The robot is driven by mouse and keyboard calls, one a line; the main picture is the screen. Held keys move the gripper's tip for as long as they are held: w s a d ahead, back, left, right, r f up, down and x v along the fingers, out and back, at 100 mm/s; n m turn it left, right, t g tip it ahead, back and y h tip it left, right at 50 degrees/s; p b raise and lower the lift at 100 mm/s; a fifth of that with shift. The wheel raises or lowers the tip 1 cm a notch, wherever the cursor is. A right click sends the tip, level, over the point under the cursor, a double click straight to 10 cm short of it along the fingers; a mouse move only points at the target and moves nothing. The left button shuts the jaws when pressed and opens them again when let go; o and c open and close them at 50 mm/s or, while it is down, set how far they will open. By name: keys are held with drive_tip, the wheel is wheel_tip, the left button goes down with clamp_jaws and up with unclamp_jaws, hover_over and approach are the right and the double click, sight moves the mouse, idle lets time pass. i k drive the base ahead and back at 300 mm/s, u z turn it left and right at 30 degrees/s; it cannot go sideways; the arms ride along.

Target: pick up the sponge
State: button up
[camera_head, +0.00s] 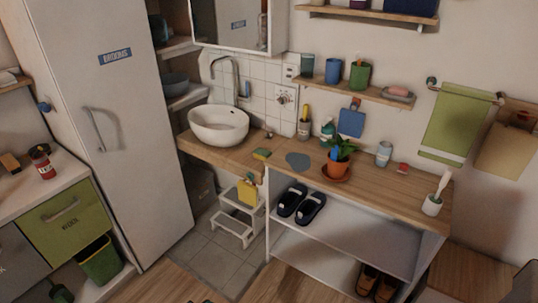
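A small sponge (261,154), yellow with a green top, lies flat on the wooden counter (225,153), just right of the white basin (218,124) and near the counter's front edge. A larger yellow item (246,192) with green and brown bits at its top shows below the counter edge, by the white step stool (236,222); I cannot tell whether it hangs or stands there. My gripper is not in view.
A grey flat patch (298,161), a potted plant (336,164) and a white cup with a brush (432,204) are on the counter to the right. Shoes (301,204) sit on the shelf below. A tall white cabinet (120,150) stands left. Tiled floor shows around the stool.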

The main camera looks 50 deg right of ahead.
sight(260, 153)
drive_tip(key=u, duration=1.45)
drive_tip(key=k, duration=0.1)
drive_tip(key=z, duration=3)
drive_tip(key=k, duration=0.6)
drive_tip(key=u, duration=0.15)
drive_tip(key=i, duration=0.6)
drive_tip(key=z, duration=0.05)
